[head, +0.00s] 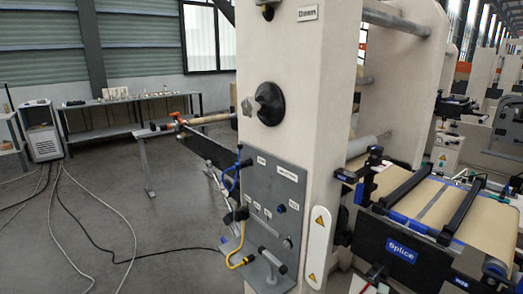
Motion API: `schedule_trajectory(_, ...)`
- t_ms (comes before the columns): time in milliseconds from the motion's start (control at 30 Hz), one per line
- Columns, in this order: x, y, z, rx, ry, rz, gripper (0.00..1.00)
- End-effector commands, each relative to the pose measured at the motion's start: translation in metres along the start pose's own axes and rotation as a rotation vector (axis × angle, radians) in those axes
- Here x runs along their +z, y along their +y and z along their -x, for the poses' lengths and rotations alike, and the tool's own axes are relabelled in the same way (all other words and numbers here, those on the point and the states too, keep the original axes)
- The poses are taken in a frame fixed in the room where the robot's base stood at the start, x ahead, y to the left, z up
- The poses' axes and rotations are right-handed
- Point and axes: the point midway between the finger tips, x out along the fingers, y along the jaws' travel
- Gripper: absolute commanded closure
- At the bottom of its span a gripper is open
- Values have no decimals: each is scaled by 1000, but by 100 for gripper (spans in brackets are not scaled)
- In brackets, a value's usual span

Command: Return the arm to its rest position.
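My arm and my gripper do not show in the head view, so I cannot see the arm's pose or whether the gripper holds anything. In front of me stands a tall cream machine column (300,120) with a black round knob (269,104) on its face. A grey panel (268,205) with small labels, fittings and a blue hose is fixed low on the column. A yellow hose (236,245) hangs at the panel's lower left.
At right, a splice unit (402,252) with black bars holds brown kraft web (440,205). Left of the column is open grey floor (150,235) crossed by loose cables (75,215). A workbench (130,105) and a grey cabinet (41,130) stand at the back left.

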Motion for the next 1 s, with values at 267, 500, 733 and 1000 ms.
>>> schedule_trajectory(267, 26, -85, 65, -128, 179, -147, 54)
schedule_trajectory(500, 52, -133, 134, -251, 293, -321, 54)
schedule_trajectory(733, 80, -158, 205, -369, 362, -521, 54)
schedule_trajectory(1000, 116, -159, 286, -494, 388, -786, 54)
